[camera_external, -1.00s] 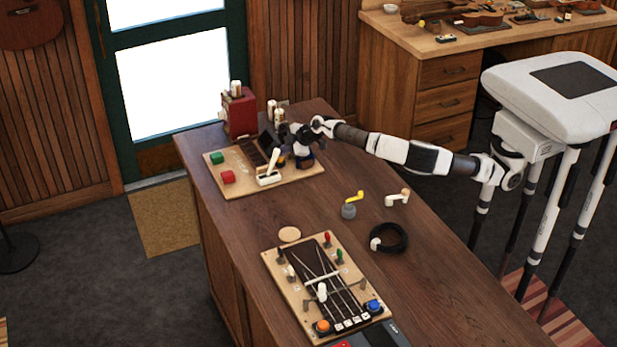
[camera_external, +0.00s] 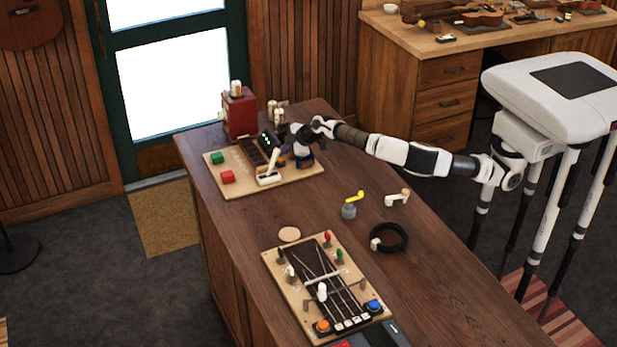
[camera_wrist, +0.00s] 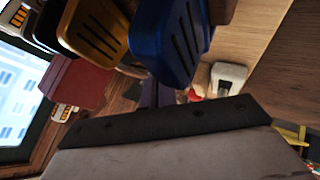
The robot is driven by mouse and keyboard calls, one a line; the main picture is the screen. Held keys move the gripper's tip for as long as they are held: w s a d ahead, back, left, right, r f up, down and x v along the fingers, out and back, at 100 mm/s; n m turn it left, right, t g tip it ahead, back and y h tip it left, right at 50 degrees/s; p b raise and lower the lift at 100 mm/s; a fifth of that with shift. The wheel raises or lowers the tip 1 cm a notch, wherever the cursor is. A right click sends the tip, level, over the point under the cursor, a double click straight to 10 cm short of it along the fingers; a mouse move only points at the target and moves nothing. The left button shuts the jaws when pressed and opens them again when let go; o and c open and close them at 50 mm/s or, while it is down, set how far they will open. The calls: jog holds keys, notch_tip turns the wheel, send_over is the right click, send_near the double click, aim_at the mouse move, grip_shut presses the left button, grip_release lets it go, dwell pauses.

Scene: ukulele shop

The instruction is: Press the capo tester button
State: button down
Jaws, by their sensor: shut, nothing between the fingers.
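The far wooden board (camera_external: 233,187) on the counter carries a green block-like button (camera_external: 217,158), a red one (camera_external: 228,177), a short dark fretboard, a white lever (camera_external: 272,162) and a small dark panel (camera_external: 265,141) with lit green marks. I cannot tell which part is the capo tester button. My gripper (camera_external: 298,150) is shut and empty, low over the board's right part, pointing down; its fingertips are hard to make out. In the wrist view, a blue slotted pad (camera_wrist: 172,42) and a yellow slotted pad (camera_wrist: 96,30) are close ahead. Contact is hidden.
A red box (camera_external: 239,113) with a white-and-tan piece on top stands behind the board. The middle of the counter is mostly clear.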

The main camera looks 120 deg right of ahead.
aim_at(283, 161)
jog(key=shift+r+p, duration=2.15)
jog(key=shift+r, duration=0.8)
dwell(1.3)
